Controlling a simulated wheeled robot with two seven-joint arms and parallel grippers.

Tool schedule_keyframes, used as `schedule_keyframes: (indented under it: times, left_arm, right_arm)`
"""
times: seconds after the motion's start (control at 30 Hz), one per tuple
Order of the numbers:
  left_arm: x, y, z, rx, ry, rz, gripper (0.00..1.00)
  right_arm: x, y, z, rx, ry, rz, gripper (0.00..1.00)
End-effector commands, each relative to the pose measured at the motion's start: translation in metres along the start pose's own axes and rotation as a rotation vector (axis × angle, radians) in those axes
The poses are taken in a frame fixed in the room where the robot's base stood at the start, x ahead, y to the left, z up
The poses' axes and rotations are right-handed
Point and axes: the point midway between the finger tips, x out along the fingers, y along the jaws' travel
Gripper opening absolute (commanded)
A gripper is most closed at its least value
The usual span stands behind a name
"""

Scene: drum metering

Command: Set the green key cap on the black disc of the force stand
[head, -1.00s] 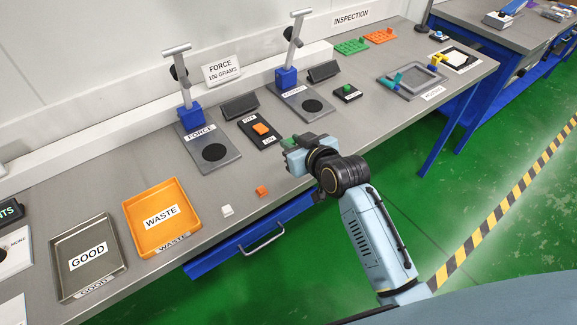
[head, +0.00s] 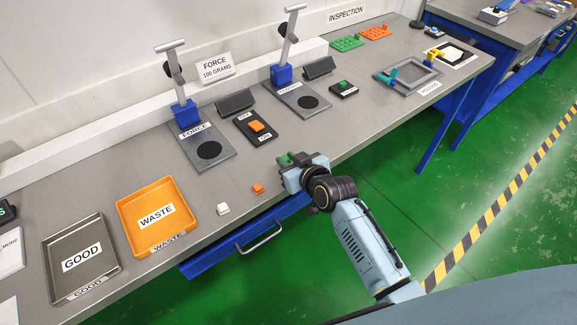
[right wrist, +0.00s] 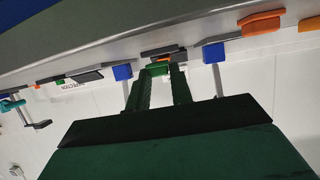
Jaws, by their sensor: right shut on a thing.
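The right gripper (head: 285,161) is shut on the green key cap (head: 283,159), over the front edge of the bench. The cap also shows between the fingertips in the right wrist view (right wrist: 158,70). The force stand (head: 190,128), a grey plate labelled FORCE with a blue block and an upright post, stands to the left and farther back. Its black disc (head: 209,150) is bare and well apart from the cap. The left gripper is not in view.
A black switch board with an orange rocker (head: 256,126) lies right of the force stand. A second stand (head: 308,101) is behind it. A white cap (head: 222,209) and an orange cap (head: 258,188) lie near the front edge. The WASTE tray (head: 131,226) is at left.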

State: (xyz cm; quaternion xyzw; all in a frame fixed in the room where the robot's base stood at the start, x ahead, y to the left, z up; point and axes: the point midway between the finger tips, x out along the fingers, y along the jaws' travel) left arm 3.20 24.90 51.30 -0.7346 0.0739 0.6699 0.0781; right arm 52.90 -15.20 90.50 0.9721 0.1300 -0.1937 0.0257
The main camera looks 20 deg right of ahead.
Motion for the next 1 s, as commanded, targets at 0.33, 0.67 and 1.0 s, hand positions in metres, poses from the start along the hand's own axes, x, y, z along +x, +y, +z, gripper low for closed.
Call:
schedule_keyframes:
  times: [0.33, 0.67, 1.0]
  left_arm:
    - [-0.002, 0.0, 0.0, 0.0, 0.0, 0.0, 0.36]
    - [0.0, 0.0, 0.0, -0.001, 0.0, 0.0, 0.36]
    - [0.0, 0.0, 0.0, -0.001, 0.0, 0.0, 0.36]
  right_arm:
    - [0.007, 0.0, 0.017, -0.001, 0.001, 0.0, 0.01]
    - [0.009, 0.0, 0.021, -0.001, 0.001, 0.0, 0.31]
    - [0.009, 0.0, 0.021, -0.001, 0.001, 0.0, 0.44]
